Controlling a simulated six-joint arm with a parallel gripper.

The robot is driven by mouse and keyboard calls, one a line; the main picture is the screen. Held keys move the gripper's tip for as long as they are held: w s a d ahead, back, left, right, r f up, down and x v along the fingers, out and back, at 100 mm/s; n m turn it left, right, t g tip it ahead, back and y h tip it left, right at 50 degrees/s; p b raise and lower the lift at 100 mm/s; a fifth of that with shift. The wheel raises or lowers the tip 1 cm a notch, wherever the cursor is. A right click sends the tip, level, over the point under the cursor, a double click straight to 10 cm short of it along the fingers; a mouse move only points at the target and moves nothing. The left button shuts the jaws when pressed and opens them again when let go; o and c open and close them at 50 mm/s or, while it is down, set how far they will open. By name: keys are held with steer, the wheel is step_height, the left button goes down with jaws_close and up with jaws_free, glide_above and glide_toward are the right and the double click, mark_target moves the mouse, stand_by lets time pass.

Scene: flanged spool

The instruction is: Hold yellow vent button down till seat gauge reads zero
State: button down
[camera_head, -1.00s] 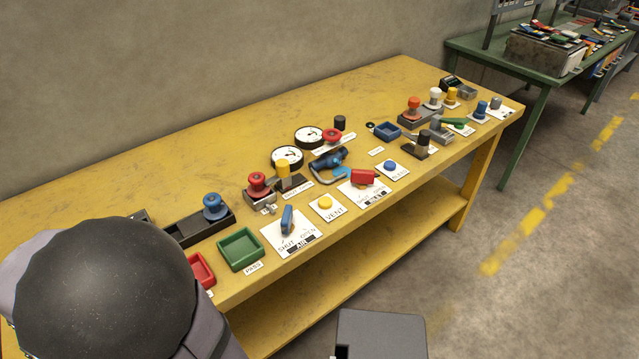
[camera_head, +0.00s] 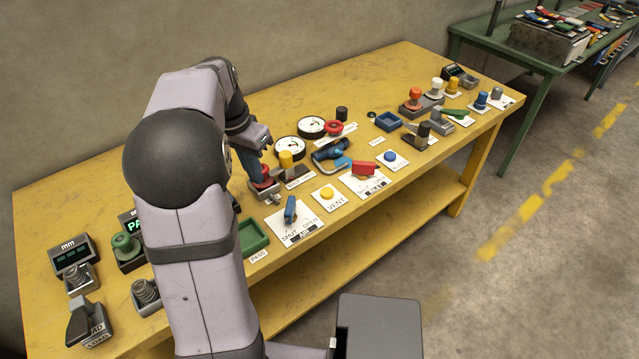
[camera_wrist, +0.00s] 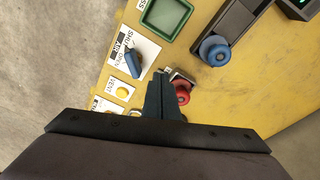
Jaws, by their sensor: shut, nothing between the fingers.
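The round yellow vent button (camera_head: 327,192) sits on a white plate marked VENT near the bench's front edge. It also shows in the wrist view (camera_wrist: 123,92), left of my fingers, uncovered. My gripper (camera_head: 256,172) is shut and empty, pointing down beside the red flanged knob (camera_head: 266,184), left of and behind the button. In the wrist view my closed fingers (camera_wrist: 160,80) are apart from the button. Two round white dial gauges (camera_head: 290,149) (camera_head: 312,127) lie behind the button. I cannot tell which is the seat gauge, and their readings are too small to make out.
A blue lever (camera_head: 290,209) on the SHUT/OPEN air plate is left of the button. A red handle (camera_head: 365,168) and blue button (camera_head: 390,156) are to its right. A yellow-topped post (camera_head: 286,160) and blue clamp (camera_head: 330,151) stand behind. The green tray (camera_head: 252,237) is partly hidden by my arm.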

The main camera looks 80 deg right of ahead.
steer(key=s+d+r+m, duration=0.1)
steer(key=s+d+m, duration=0.1)
steer(key=s, duration=0.4)
steer(key=s+d+r+m+g+h, duration=0.1)
steer(key=s+d+m, duration=0.1)
steer(key=s+d, duration=0.3)
steer(key=shift+s+d+r+m, duration=0.15)
steer(key=shift+s+r+m, duration=0.15)
steer(key=shift+s, duration=0.7)
steer(key=shift+f, duration=0.1)
steer(key=p, duration=0.1)
glide_above(327, 191)
steer(key=f, duration=1.2)
steer(key=shift+w+a, duration=0.35)
steer(key=shift+a, duration=0.05)
steer(key=shift+f+p, duration=0.3)
steer(key=shift+f, duration=0.4)
